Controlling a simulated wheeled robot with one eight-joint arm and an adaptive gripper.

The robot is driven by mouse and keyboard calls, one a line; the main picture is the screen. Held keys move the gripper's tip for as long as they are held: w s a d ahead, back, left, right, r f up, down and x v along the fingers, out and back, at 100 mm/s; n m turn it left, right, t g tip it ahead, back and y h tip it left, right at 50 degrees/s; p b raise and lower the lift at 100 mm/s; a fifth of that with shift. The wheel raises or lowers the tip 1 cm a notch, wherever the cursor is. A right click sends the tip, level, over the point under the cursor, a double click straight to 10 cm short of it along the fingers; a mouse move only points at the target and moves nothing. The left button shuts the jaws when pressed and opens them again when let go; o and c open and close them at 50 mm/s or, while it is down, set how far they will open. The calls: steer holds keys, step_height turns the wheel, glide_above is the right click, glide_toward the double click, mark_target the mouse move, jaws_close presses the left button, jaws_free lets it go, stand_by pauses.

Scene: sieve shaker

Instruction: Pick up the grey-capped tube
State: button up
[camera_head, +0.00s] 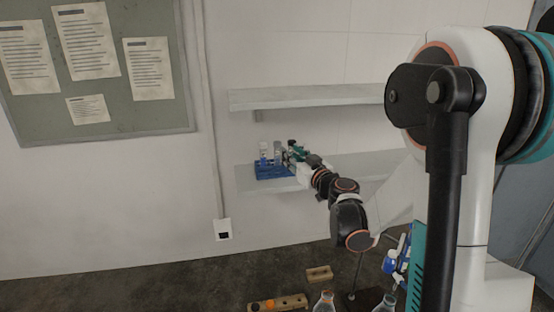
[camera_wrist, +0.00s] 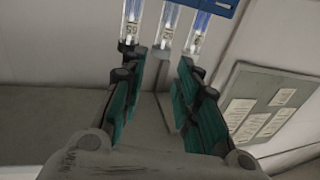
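A blue rack (camera_head: 268,173) stands on the lower wall shelf and holds upright tubes. In the head view, one tube with a pale top (camera_head: 263,150) is at the left, and a greyish tube (camera_head: 277,156) is beside it, close to my gripper (camera_head: 290,156). The wrist view shows three clear tubes with blue contents and labels: a left tube (camera_wrist: 131,25), a middle tube (camera_wrist: 167,28) and a right tube (camera_wrist: 197,33). My gripper (camera_wrist: 163,58) is open, its green-padded fingers apart, with the middle tube's end roughly between the tips.
The lower shelf (camera_head: 245,184) carries the rack, and an upper shelf (camera_head: 300,97) is above it. Below are a wooden block (camera_head: 319,273), another wooden holder (camera_head: 278,304) and glass bottles (camera_head: 325,302). A notice board (camera_head: 110,115) hangs at left.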

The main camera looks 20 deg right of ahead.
mark_target(280, 145)
steer(key=w, duration=0.2)
steer(key=w+p, duration=0.1)
steer(key=w, duration=0.4)
steer(key=shift+w+a+r+p, duration=0.1)
steer(key=shift+w+a+p, duration=0.15)
steer(key=shift+a+p, duration=0.1)
jaws_close()
